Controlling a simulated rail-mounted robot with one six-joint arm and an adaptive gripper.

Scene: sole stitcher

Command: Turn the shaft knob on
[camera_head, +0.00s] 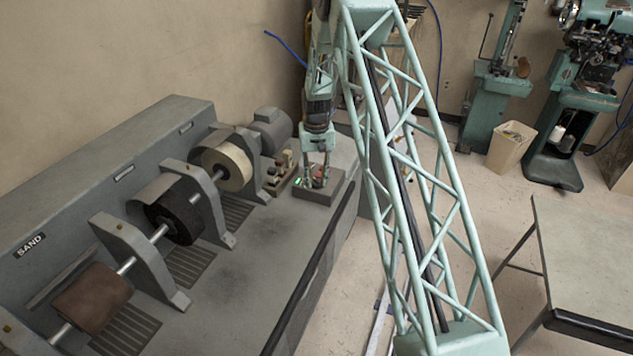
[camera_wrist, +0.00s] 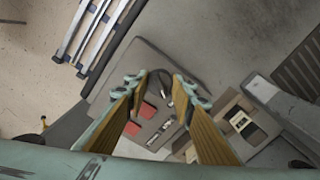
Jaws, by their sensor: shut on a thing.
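The control box (camera_head: 333,187) sits at the far right end of the grey sanding machine, with a small green light (camera_head: 298,182) lit on its left side. My gripper (camera_head: 317,183) points down onto this box. In the wrist view my gripper (camera_wrist: 160,88) has its two fingers on either side of a dark knob (camera_wrist: 160,82) on the box, shut on it. The knob's outline is small and partly hidden, so its turned position cannot be read. Red buttons (camera_wrist: 149,110) lie on the box between the fingers.
A second small panel with knobs (camera_head: 281,172) stands just left of the box; its pale switch plate (camera_wrist: 240,122) shows in the wrist view. A cream wheel (camera_head: 227,167), a black wheel (camera_head: 178,214) and a brown drum (camera_head: 92,297) line the shaft. The machine's front top is clear.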

